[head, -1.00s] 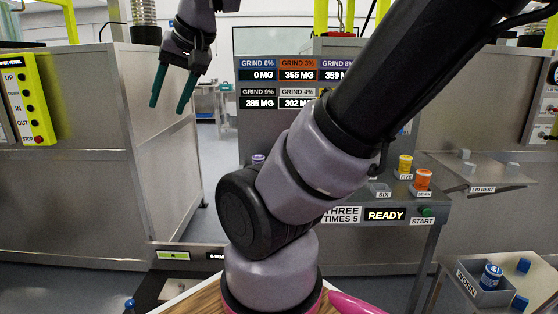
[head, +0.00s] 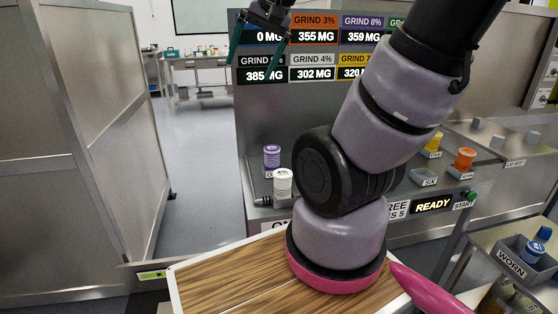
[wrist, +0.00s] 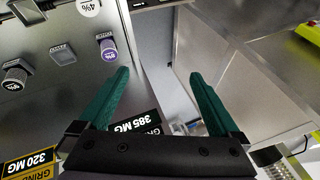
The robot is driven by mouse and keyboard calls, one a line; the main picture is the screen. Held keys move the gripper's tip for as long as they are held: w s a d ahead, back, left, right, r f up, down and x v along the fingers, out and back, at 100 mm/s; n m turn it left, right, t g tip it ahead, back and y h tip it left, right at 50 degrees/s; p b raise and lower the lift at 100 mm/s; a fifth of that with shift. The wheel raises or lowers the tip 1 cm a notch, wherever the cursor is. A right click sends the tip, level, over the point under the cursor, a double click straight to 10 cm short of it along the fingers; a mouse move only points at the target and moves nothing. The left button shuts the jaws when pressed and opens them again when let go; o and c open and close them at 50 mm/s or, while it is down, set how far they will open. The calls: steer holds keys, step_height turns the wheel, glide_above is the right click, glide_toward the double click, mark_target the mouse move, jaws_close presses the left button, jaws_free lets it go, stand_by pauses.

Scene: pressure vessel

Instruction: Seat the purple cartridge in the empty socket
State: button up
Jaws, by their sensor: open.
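A purple cartridge (head: 272,156) stands upright at the left end of the console, behind a white cartridge (head: 282,183). In the wrist view a purple-topped cartridge (wrist: 107,47) shows at upper left, next to the white one (wrist: 88,6). An empty socket (head: 423,177) labelled SIX is right of my arm. My gripper (head: 258,50) is open and empty, high in front of the display board and above the purple cartridge in the picture. Its two green fingers (wrist: 158,75) are apart in the wrist view. My arm hides the console's middle.
Yellow (head: 433,145) and orange (head: 465,158) cartridges stand on the console's right. A WORN bin (head: 513,262) with a blue cartridge is at lower right.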

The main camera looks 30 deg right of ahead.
steer(key=w+d+f+m+g, duration=0.1)
steer(key=w+d+f+m, duration=0.15)
steer(key=w+f, duration=0.25)
steer(key=m+g+h, duration=0.2)
steer(key=m+g, duration=0.1)
steer(key=g, duration=0.1)
glide_above(272, 157)
steer(key=w+d, duration=0.1)
steer(key=w, duration=0.1)
steer(key=f, duration=1.8)
steer(key=shift+d, duration=0.2)
step_height(272, 157, down, 5)
steer(key=shift+r, duration=0.1)
steer(key=shift+w+a+f, duration=0.1)
steer(key=shift+f, duration=1.45)
steer(key=shift+a+f, duration=0.1)
steer(key=shift+f, duration=1.4)
jaws_close()
